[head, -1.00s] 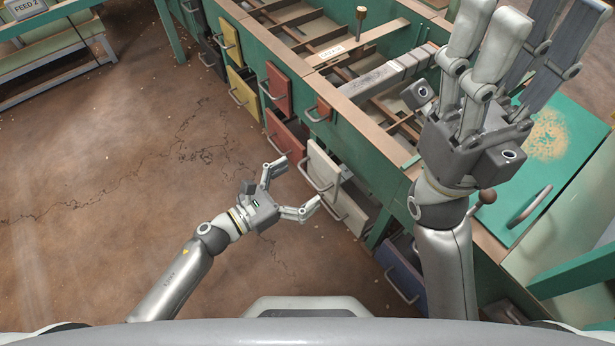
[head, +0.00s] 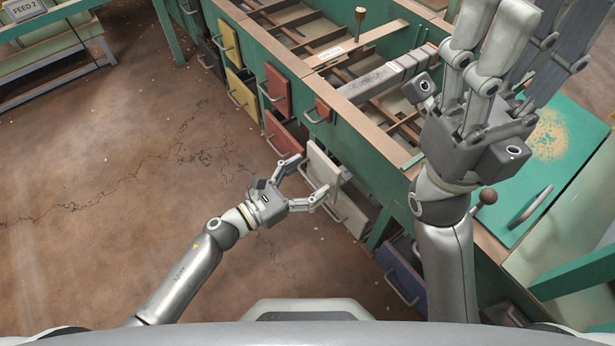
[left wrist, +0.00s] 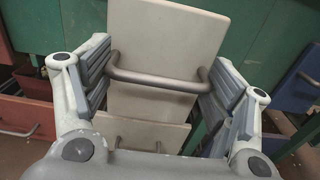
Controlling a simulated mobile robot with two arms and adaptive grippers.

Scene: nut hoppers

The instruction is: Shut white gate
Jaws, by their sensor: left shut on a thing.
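The upper white gate (head: 323,165) is a pale panel on the side of the green hopper bench, standing out from it at the top. It also shows in the left wrist view (left wrist: 165,35), with a grey bar handle (left wrist: 155,75) across it. My left gripper (head: 308,182) is at this gate, its fingers shut on the handle from both sides; the exact contact is hard to see. A second white gate (head: 345,212) sits just below. My right gripper (head: 515,55) is raised over the bench, empty, its fingers apart.
Red gates (head: 278,90), yellow gates (head: 242,88) and a blue gate (head: 400,275) line the same bench side. A green lid (head: 560,150) with a handle lies at right. A green-framed table (head: 60,60) stands far left. The brown floor (head: 110,200) at left is clear.

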